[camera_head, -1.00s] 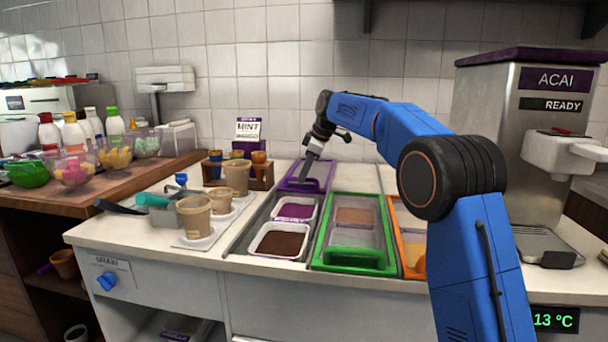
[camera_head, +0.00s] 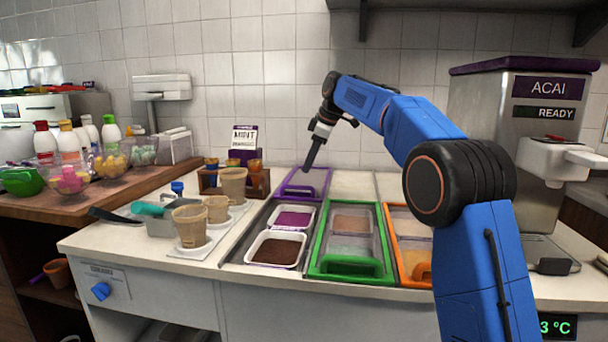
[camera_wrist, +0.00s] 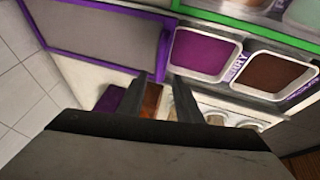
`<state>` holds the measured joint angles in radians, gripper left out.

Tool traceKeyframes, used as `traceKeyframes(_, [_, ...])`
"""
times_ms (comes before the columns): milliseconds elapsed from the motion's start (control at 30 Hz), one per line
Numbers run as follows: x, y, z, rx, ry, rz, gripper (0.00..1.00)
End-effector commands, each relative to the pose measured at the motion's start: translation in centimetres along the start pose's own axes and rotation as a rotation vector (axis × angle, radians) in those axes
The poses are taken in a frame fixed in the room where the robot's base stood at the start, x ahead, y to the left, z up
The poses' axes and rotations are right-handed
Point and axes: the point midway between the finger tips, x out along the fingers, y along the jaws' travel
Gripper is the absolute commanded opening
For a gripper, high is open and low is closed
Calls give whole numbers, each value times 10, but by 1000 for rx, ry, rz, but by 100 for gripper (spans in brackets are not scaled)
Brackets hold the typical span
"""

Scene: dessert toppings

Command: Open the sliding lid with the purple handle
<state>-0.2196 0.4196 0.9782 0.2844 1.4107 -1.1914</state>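The purple-framed sliding lid (camera_head: 318,180) lies at the back of the left topping bay. Its purple handle end (camera_head: 296,192) faces the front. In front of it, the tub of purple topping (camera_head: 294,217) and the tub of dark brown topping (camera_head: 277,250) are uncovered. In the wrist view, the lid's grey panel (camera_wrist: 105,32) is at upper left, and the purple tub (camera_wrist: 203,52) and brown tub (camera_wrist: 273,80) are at right. My gripper (camera_head: 308,170) points down just above the lid, apart from it as far as I can see. Its fingers (camera_wrist: 164,92) are apart with nothing between them.
A green-framed lid (camera_head: 345,266) and an orange-framed lid (camera_head: 415,262) cover the bays to the right. Paper cups (camera_head: 191,225) stand on the counter nearer the front.

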Motion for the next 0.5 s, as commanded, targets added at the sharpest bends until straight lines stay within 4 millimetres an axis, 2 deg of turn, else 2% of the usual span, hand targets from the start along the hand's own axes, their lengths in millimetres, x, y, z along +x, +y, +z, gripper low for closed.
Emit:
traceKeyframes(100, [-25,1,0,0,1,3,32])
traceKeyframes(300, [-61,0,0,-1,0,1,32])
traceKeyframes(500, [-83,1,0,0,0,0,32])
